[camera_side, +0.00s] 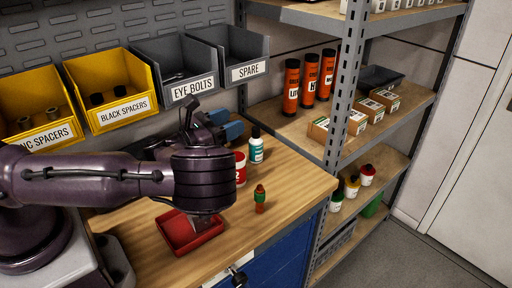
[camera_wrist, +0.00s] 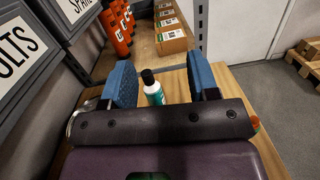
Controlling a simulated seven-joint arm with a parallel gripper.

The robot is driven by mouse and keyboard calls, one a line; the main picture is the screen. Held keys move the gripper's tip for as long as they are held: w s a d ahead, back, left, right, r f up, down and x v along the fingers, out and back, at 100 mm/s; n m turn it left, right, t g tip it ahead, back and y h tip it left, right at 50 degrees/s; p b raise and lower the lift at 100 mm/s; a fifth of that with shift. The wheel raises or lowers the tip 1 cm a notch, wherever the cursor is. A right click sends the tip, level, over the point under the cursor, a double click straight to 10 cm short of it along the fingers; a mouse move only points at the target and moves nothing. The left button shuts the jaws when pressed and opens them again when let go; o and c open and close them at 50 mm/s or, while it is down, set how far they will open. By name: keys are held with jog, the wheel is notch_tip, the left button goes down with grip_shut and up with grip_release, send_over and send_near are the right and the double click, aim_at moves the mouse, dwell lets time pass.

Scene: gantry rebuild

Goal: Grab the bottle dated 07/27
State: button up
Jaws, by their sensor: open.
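A white-and-teal bottle (camera_side: 256,152) with a dark cap stands upright at the back of the wooden bench (camera_side: 290,185). In the wrist view this bottle (camera_wrist: 154,93) shows between and beyond my fingers. My gripper (camera_side: 227,122) has blue fingertips and is open and empty, to the left of the bottle and above the bench in the side view. The wrist view shows the gripper (camera_wrist: 163,82) with its two blue fingers wide apart. Three small bottles (camera_side: 351,187) stand on a lower rack shelf. I cannot read a date on any bottle.
A red-and-white can (camera_side: 240,168), a small green-and-orange bottle (camera_side: 260,199) and a red tray (camera_side: 176,236) are on the bench near my arm. Labelled bins (camera_side: 187,90) hang behind. A metal rack (camera_side: 345,90) holding orange tubes (camera_side: 291,88) and cartons (camera_side: 357,123) stands right.

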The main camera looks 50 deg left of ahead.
aim_at(258, 131)
jog(key=w+d+r+n+g+y, duration=0.1)
jog(key=w+r+n+y, duration=0.3)
jog(key=y, duration=0.6)
jog(key=w+d+n+g+y, duration=0.1)
jog(key=w+d+n+y, duration=0.15)
jog(key=n+y, duration=0.55)
jog(key=w+d+f+n+g, duration=0.1)
jog(key=d+f+n+g, duration=0.35)
jog(key=g, duration=0.65)
notch_tip(258, 131, down, 8)
jog(key=m, duration=0.1)
jog(key=x, duration=0.8)
jog(key=shift+s+r, duration=0.1)
jog(key=shift+s, duration=0.1)
jog(key=shift+x, duration=2.65)
jog(key=shift+w+d, duration=0.1)
jog(key=shift+w, duration=0.05)
grip_shut()
